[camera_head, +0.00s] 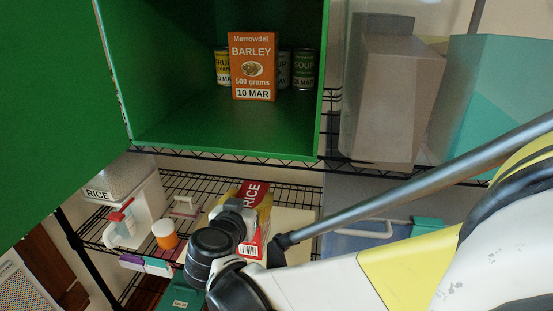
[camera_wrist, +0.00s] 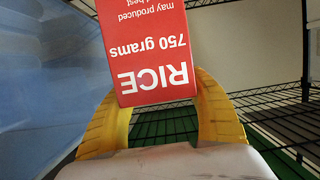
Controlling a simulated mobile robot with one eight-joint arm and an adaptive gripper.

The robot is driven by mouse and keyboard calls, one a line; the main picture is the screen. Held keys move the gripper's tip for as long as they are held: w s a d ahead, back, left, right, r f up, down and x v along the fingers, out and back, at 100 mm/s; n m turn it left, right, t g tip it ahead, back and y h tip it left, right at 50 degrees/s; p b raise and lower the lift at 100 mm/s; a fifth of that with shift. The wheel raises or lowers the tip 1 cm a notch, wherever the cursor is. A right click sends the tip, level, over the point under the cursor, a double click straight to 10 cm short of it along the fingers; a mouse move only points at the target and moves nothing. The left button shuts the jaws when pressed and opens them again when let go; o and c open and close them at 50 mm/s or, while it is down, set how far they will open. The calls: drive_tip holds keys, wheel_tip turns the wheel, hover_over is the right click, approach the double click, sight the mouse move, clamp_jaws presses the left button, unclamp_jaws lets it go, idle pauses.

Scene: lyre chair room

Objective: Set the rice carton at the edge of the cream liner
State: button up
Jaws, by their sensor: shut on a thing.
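The rice carton (camera_head: 254,193) is a red box marked RICE, 750 grams. In the wrist view the carton (camera_wrist: 150,50) appears with its print upside down, between my gripper's two yellow fingers. My gripper (camera_wrist: 155,110) is shut on it; in the head view my gripper (camera_head: 243,204) is over the lower wire shelf and partly hides the carton. A cream flat surface, which looks like the cream liner (camera_head: 291,226), lies on that shelf just right of the carton. I cannot tell whether the carton touches it.
The green cabinet (camera_head: 180,143) above holds an orange barley box (camera_head: 253,67) and several cans. A bluish translucent bin (camera_head: 355,238) stands right.

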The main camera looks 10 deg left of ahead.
drive_tip(key=a+f+b, duration=0.2)
drive_tip(key=a+f, duration=0.1)
drive_tip(key=f, duration=0.2)
drive_tip(key=shift+w+f, duration=0.2)
drive_tip(key=shift+f, duration=0.2)
drive_tip(key=shift+b, duration=0.3)
drive_tip(key=shift+f, duration=0.15)
drive_tip(key=o, duration=1.4)
